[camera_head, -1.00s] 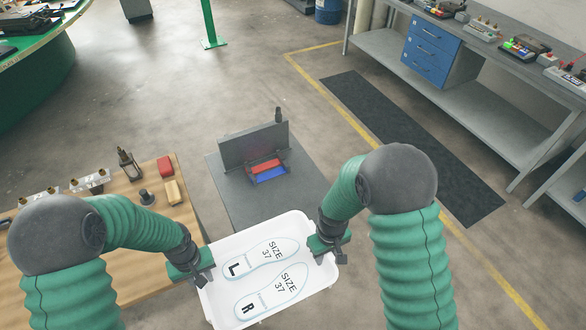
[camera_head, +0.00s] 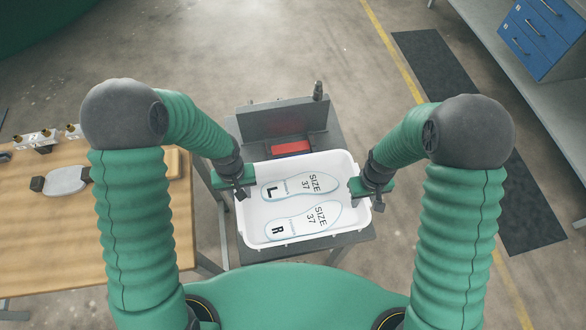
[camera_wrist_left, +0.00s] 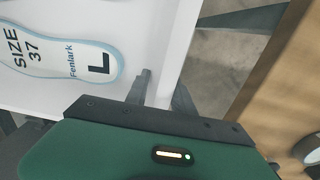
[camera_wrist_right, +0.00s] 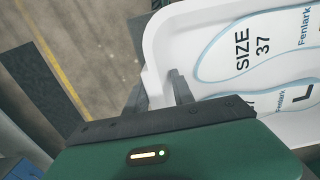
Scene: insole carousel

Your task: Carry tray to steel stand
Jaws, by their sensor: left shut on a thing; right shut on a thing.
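The white tray (camera_head: 300,236) is held between my two grippers in the head view. It overlaps the near part of the grey steel stand (camera_head: 347,240); I cannot tell whether it touches the top. Two insoles lie in it, one marked L (camera_head: 300,187) and one marked R (camera_head: 302,221), both size 37. My left gripper (camera_head: 241,192) is shut on the tray's left wall, which also shows in the left wrist view (camera_wrist_left: 172,62). My right gripper (camera_head: 366,191) is shut on the right wall, seen in the right wrist view (camera_wrist_right: 156,62).
The stand has an upright grey plate (camera_head: 283,121) at its back, with a red block (camera_head: 290,147) in front. A wooden table (camera_head: 50,220) stands at the left. A bench with blue drawers (camera_head: 540,38) and a dark mat (camera_head: 436,68) are at the right.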

